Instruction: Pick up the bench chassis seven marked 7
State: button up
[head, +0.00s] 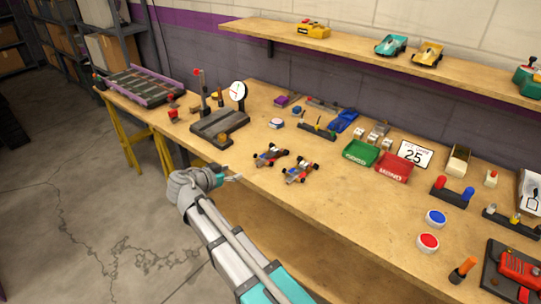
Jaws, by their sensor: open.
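Two small bare car chassis lie side by side near the front edge of the wooden workbench (290,215) in the head view. One chassis (270,156) is further left and the other chassis (300,171) is just right of it. Both show dark wheels with red and blue bits. No number is readable on either, so I cannot tell which is marked 7. My gripper (235,178) is open and empty. It is by the bench's front edge, to the left of both chassis and apart from them.
A dark grey fixture (220,124) stands behind left of the chassis. A green bin (361,152) and a red bin (394,167) stand to their right. Blue (436,217) and red (428,241) buttons are further right. Bench front-centre is clear. A shelf (350,45) runs above.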

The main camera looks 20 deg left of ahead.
jog(key=b, duration=0.3)
send_near(260, 163)
jog(key=x, duration=0.3)
jog(key=shift+a+f, duration=0.15)
jog(key=shift+w+d, duration=0.25)
jog(key=shift+w, duration=0.15)
jog(key=shift+f, duration=0.1)
jog(key=shift+b+x, duration=1)
jog(key=shift+x, duration=1.6)
grip_shut()
